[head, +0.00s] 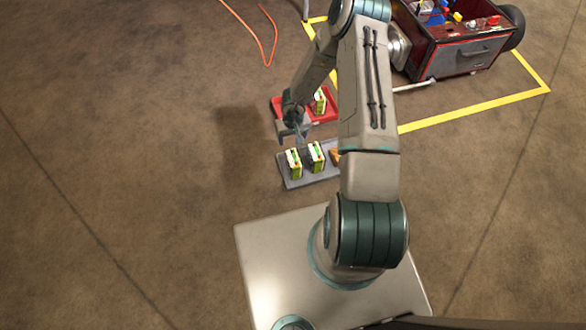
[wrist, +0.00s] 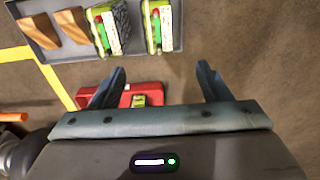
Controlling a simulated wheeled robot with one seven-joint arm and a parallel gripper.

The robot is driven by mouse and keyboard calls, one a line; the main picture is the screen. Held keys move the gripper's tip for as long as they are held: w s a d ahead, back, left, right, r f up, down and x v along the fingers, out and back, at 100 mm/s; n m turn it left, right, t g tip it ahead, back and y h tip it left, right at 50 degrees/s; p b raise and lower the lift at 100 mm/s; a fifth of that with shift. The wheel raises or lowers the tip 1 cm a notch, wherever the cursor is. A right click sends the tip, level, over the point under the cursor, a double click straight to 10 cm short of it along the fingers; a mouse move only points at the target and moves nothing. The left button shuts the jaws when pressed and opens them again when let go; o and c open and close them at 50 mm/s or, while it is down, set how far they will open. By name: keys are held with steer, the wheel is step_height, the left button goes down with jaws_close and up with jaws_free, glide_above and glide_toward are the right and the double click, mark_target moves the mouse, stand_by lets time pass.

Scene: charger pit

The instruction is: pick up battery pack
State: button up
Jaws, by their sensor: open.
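Two green-and-white battery packs stand side by side on a grey tray (head: 297,183), the left one (head: 294,164) and the right one (head: 316,157). Another pack (head: 320,101) is on a red tray (head: 277,104), partly behind my arm. My gripper (head: 301,139) is above the near side of the red tray, close to the grey tray. In the wrist view its fingers (wrist: 158,80) are spread, with nothing between them.
Brown wooden wedges (wrist: 71,27) lie on the grey tray beside the packs. A dark red wheeled machine (head: 450,50) stands at the upper right inside yellow floor lines (head: 460,112). An orange cable (head: 262,40) lies at the top. The floor to the left is clear.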

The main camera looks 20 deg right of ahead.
mark_target(294, 157)
steer(key=shift+g, duration=0.3)
steer(key=f+b, duration=0.1)
steer(key=f, duration=0.2)
steer(key=s+f+b, duration=0.1)
steer(key=f+b, duration=0.1)
steer(key=f, duration=0.2)
steer(key=f+b, duration=0.1)
steer(key=f, duration=0.2)
steer(key=shift+s+f, duration=0.15)
steer(key=shift+f, duration=0.2)
steer(key=shift+w+d+f+b, duration=0.1)
steer(key=shift+f+b, duration=0.95)
steer(key=shift+f, duration=0.35)
steer(key=shift+w+d+f+b, duration=0.1)
steer(key=shift+f+b, duration=0.95)
steer(key=shift+f, duration=0.35)
steer(key=shift+r, duration=0.1)
jaws_close()
